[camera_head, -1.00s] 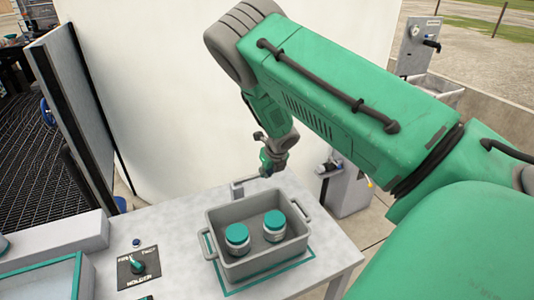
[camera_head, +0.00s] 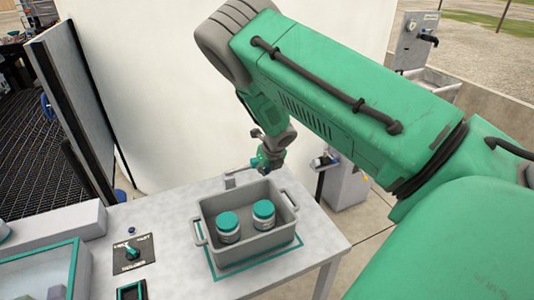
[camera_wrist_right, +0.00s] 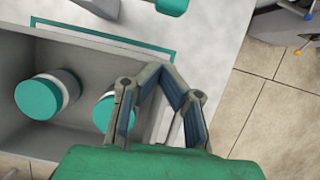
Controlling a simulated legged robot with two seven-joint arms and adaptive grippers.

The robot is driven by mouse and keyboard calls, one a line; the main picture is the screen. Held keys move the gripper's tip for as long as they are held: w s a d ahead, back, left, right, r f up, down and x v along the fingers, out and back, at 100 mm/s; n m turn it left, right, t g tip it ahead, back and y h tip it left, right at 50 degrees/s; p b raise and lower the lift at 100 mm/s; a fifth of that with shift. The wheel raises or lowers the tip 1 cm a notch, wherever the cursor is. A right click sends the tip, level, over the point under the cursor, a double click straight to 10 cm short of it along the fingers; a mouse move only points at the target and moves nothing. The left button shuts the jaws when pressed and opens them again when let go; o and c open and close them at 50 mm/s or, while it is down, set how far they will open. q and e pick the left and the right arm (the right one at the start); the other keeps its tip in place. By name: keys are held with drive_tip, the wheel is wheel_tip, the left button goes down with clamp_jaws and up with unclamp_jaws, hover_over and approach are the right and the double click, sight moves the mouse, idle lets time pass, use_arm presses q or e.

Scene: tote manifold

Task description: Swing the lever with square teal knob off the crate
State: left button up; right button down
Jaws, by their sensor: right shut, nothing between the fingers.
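A grey lever bracket (camera_head: 230,180) stands on the table behind the grey crate (camera_head: 270,243). Its arm runs right, toward my right gripper (camera_head: 270,166), which partly hides its end. A teal patch there may be the knob, but I cannot tell it from the gripper. In the right wrist view, a teal block (camera_wrist_right: 172,5), probably the lever's knob, is cut off by the top edge, beyond the fingertips. My right gripper (camera_wrist_right: 165,78) is shut and empty, above the crate's edge. Two teal-lidded jars (camera_head: 228,228) stand inside the crate. My left gripper is not in view.
A teal outline (camera_head: 300,243) surrounds the crate's base on the grey table (camera_head: 170,215). A black panel with a teal selector knob (camera_head: 132,252) lies to the left. A grey cabinet (camera_head: 345,190) stands beyond the table's right edge. A white wall stands behind.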

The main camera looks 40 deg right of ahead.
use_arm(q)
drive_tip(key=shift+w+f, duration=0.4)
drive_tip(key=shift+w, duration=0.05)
use_arm(e)
drive_tip(key=v, duration=0.9)
drive_tip(key=shift+w, duration=0.35)
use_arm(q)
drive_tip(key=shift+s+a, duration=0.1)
use_arm(e)
drive_tip(key=shift+a+r, duration=0.15)
drive_tip(key=shift+r, duration=0.05)
